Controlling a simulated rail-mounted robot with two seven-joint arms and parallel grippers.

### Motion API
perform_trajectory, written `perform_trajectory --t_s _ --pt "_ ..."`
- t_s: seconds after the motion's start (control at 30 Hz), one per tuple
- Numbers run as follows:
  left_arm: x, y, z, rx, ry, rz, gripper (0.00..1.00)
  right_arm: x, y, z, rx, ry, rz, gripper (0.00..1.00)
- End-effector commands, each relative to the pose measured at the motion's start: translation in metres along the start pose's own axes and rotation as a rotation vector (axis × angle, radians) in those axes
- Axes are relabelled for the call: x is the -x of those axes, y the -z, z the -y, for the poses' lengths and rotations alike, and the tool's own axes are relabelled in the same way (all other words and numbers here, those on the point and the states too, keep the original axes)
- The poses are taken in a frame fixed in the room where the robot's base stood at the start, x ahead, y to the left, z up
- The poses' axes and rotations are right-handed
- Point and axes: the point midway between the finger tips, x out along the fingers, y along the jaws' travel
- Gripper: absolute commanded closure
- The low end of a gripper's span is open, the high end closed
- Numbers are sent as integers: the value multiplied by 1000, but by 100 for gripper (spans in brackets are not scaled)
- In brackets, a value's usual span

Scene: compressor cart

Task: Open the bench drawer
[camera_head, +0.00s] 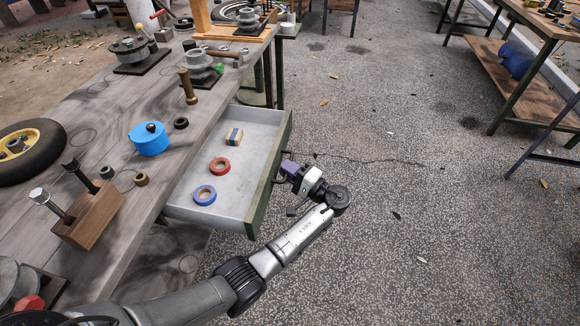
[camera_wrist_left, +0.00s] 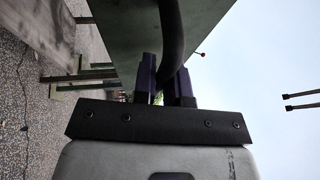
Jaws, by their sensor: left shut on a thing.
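The bench drawer (camera_head: 232,180) is pulled out from the side of the wooden workbench (camera_head: 165,120), and its grey inside shows. Its green front (camera_head: 268,185) faces right, with a dark handle (camera_head: 279,180) on it. My left gripper (camera_head: 286,168) is at the handle, in front of the drawer front. In the left wrist view the purple fingers (camera_wrist_left: 166,90) are shut around the curved dark handle (camera_wrist_left: 172,40), with the green front behind it. A blue tape roll (camera_head: 204,195), a red tape roll (camera_head: 220,166) and a small tan and blue block (camera_head: 234,137) lie in the drawer. My right gripper is not in view.
The benchtop holds a blue round container (camera_head: 149,139), a wooden block with tools (camera_head: 90,210), a wheel (camera_head: 25,145) and several metal parts. The speckled floor right of the drawer is clear. Another bench (camera_head: 520,75) stands at the upper right.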

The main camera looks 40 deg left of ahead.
Motion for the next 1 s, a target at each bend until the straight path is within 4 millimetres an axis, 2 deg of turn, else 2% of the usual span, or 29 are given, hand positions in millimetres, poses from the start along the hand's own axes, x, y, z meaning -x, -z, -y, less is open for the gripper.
perform_trajectory --t_s 0.53,0.57,0.8,1.0 --pt "-1 -1 0 -3 -2 16 100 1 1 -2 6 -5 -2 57" --pt "-1 -1 0 -2 -2 16 86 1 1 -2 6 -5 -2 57" --pt "-1 -1 0 -2 -1 16 63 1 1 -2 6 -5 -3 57" --pt "-1 -1 0 -2 -1 15 63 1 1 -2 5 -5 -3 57"
